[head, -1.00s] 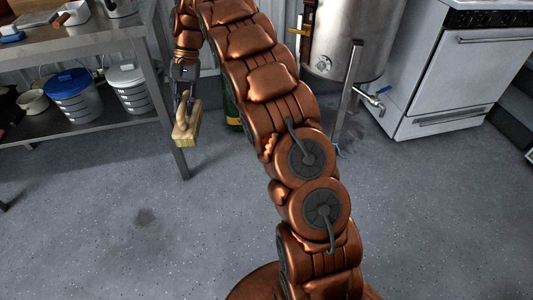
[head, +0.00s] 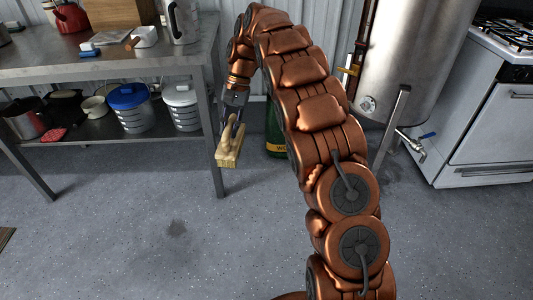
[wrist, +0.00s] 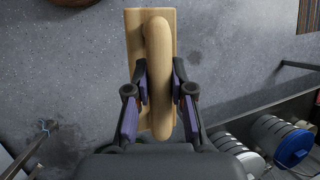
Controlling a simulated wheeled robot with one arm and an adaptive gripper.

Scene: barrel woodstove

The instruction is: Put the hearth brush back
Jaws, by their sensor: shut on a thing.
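The hearth brush (head: 229,155) is pale wood, with a flat block and a rounded handle along it. It hangs in the air above the grey floor, just right of the metal table's front leg in the head view. My gripper (head: 233,121) is above it and shut on its handle. In the wrist view the brush (wrist: 133,32) points away from the camera, and the fingers of my gripper (wrist: 159,72) close on both sides of the handle. The underside of the block is hidden.
A metal table (head: 150,64) with a lower shelf stands at the left, bearing a steel jug (head: 181,22) and lidded buckets (head: 131,108). A green container (head: 274,132) stands behind my arm. A steel tank (head: 410,60) and a white stove (head: 490,130) are at the right. The front floor is clear.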

